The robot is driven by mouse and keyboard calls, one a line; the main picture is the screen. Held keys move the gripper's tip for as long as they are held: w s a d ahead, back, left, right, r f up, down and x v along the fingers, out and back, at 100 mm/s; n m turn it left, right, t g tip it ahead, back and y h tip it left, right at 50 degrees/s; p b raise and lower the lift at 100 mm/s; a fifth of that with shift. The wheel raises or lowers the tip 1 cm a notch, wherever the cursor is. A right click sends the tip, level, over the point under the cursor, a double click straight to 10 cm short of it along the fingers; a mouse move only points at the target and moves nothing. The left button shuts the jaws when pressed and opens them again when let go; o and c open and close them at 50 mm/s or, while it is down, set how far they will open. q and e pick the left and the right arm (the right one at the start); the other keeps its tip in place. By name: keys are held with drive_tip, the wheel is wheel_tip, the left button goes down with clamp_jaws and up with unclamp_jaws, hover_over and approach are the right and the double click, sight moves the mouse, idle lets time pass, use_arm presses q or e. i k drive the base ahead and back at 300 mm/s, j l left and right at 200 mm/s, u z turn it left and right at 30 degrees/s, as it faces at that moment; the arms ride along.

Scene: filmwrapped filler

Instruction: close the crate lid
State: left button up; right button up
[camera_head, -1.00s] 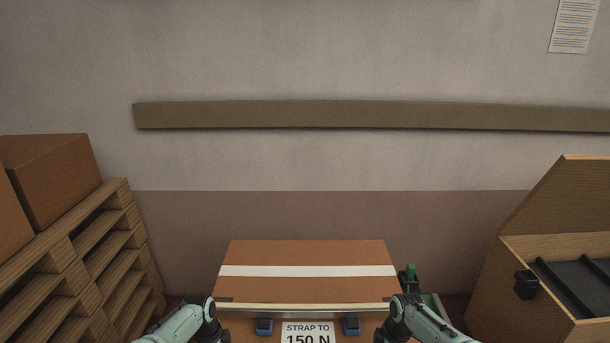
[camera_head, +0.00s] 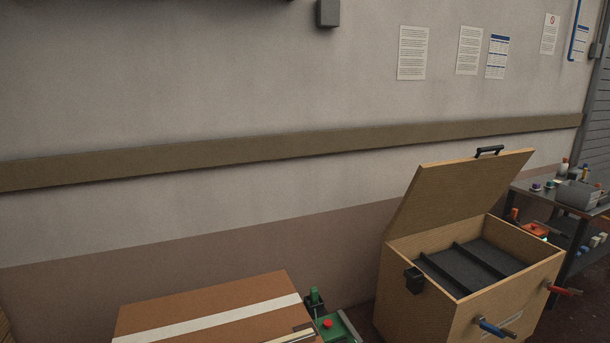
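The wooden crate (camera_head: 412,308) stands on the floor at the right. Its lid (camera_head: 455,192) is open, tilted up and back toward the wall, with a black handle (camera_head: 489,151) on its top edge. Inside the crate are dark grey padding and dividers (camera_head: 470,268). A black latch (camera_head: 414,280) is on its left side. A blue-handled lever (camera_head: 496,328) and a red-handled lever (camera_head: 564,290) stick out from its front. Neither of my grippers is in view.
A cardboard box (camera_head: 210,310) with a white stripe is at the lower left, with a green device with a red button (camera_head: 328,324) between it and the crate. A dark table (camera_head: 560,203) with small items stands right of the crate, close to it.

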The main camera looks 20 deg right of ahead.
sight(444, 193)
drive_tip(key=z, duration=1.85)
drive_tip(key=i+l+z, duration=0.3)
drive_tip(key=i, duration=0.25)
drive_tip(key=i+l+z, duration=0.3)
drive_tip(key=i, duration=0.3)
drive_tip(key=i+z, duration=0.3)
drive_tip(key=i, duration=0.25)
drive_tip(key=i+u, duration=0.25)
drive_tip(key=i, duration=0.2)
drive_tip(key=i+l+u, duration=0.3)
drive_tip(key=i, duration=0.15)
drive_tip(key=i+l+u, duration=0.25)
drive_tip(key=i, duration=0.15)
drive_tip(key=i+l+u, duration=0.1)
drive_tip(key=u, duration=0.4)
drive_tip(key=i+l+u, duration=0.2)
drive_tip(key=u, duration=0.25)
drive_tip(key=i+l+u, duration=0.2)
drive_tip(key=u, duration=0.3)
